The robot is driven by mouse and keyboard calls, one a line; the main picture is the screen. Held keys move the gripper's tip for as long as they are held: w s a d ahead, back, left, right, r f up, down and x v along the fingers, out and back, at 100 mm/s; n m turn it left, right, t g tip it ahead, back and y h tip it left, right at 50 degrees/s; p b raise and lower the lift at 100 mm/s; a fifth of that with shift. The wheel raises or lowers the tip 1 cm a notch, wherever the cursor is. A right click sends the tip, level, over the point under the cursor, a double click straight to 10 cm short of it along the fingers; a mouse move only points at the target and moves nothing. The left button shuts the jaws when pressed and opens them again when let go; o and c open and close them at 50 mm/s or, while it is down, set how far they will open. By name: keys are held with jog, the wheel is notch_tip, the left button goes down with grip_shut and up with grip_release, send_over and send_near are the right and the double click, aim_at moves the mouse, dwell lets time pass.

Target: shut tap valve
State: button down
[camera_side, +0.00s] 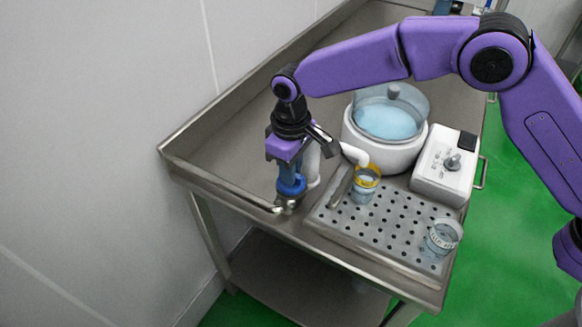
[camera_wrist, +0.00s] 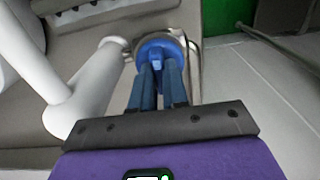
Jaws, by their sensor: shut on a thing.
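The tap valve is a round blue knob (camera_side: 291,186) low on the tap, near the table's front left edge. In the wrist view the blue knob (camera_wrist: 158,46) shows with a raised grip bar across its top. My gripper (camera_side: 287,177) points down onto it from above. In the wrist view my blue fingers (camera_wrist: 160,75) are close together on the knob's raised bar. The tap's white pipe (camera_side: 352,153) bends over to the right, and its spout is above a cup with a yellow rim (camera_side: 364,188). Whether liquid flows is too small to tell.
A perforated drain tray (camera_side: 385,235) lies right of the valve. A second clear cup with a white band (camera_side: 442,238) is at its right end. A white pot with a glass lid (camera_side: 383,148) and a control box (camera_side: 440,180) stand behind. The table's left part is clear.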

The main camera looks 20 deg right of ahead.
jog(key=c, duration=1.1)
grip_release()
jog(key=shift+c, duration=0.2)
notch_tip(320, 180, up, 18)
jog(key=shift+f, duration=0.25)
jog(key=s+d+f+n, duration=0.2)
jog(key=s+d+f, duration=0.1)
jog(key=s+d, duration=1.1)
jog(key=s+d+f+n, duration=0.1)
jog(key=s+d+f, duration=0.3)
jog(key=s+d, duration=1)
jog(key=d, duration=0.8)
jog(key=shift+s+d+f+n, duration=0.15)
jog(key=shift+s+n, duration=0.25)
